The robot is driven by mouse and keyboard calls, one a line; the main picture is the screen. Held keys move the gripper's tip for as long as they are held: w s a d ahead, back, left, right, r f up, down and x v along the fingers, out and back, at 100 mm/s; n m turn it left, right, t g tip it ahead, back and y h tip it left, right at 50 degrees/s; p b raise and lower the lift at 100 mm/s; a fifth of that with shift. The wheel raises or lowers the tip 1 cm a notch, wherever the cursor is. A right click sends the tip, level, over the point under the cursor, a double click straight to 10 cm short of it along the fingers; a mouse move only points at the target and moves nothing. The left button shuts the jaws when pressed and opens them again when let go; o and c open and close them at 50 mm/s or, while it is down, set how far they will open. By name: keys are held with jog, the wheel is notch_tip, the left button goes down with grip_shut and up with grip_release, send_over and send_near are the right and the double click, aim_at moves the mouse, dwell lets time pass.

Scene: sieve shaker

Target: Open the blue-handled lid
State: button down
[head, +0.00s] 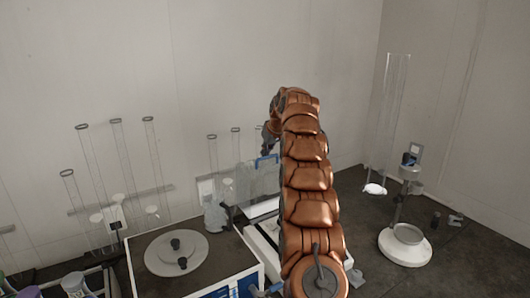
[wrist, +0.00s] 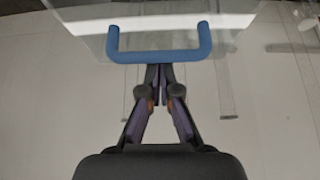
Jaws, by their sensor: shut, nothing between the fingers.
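The lid is a clear panel (wrist: 80,18) with a U-shaped blue handle (wrist: 125,56), seen large at the top of the wrist view. In the head view the handle (head: 267,159) is small, at the top of a clear box-like cover left of my arm. My gripper (wrist: 160,78) is shut and empty, with its fingertips at the middle of the handle's bar. Its tips seem to end at or behind the bar; I cannot tell whether they touch it. In the head view my gripper (head: 268,142) is a dark shape just above the handle, partly hidden by my arm.
A balance-like device with a round grey plate (head: 160,255) stands at the front left. Tall clear tubes (head: 95,170) stand behind it. A stand with a white round base (head: 405,250) and a tall tube (head: 392,110) are at the right. Dark bench shows between.

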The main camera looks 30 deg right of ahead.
aim_at(273, 171)
jog(key=shift+s+f+b, duration=0.1)
jog(key=shift+b, duration=0.3)
jog(key=s+b, duration=0.1)
jog(key=b, duration=0.1)
jog(key=shift+b, duration=0.35)
jog(key=s+t+b, duration=0.1)
jog(key=s+b, duration=0.2)
jog(key=b, duration=0.3)
jog(key=shift+s+a+t+b, duration=0.1)
jog(key=shift+s+t+b, duration=0.1)
jog(key=shift+t+b, duration=0.2)
jog(key=shift+r, duration=0.35)
